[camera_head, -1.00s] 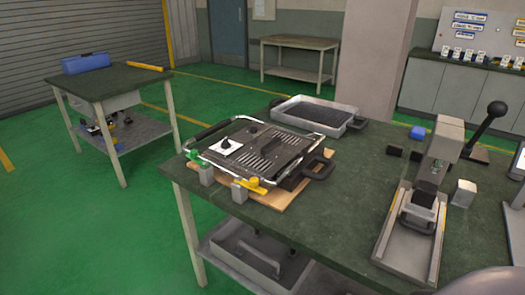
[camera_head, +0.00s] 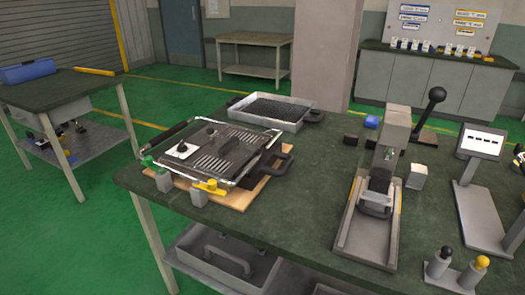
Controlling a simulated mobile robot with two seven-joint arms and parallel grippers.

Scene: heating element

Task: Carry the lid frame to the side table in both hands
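The lid frame (camera_head: 212,150) looks like a flat dark plate with slots and a pale metal rim. It lies on a wooden board (camera_head: 244,192) at the left part of the green-topped workbench. Black handles (camera_head: 276,160) stick out at its right side, and a dark bar runs along its far left edge. The side table (camera_head: 75,90) stands apart on the left, with a dark green top. I cannot tell for sure that this is the table the task means. Neither of my grippers is in view.
A grey tray (camera_head: 271,112) sits behind the lid frame. A lever press (camera_head: 377,200) stands on the workbench (camera_head: 300,192) to the right. The side table carries a blue case (camera_head: 27,72) and a yellow bar (camera_head: 94,71). Green floor (camera_head: 95,225) lies between the tables.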

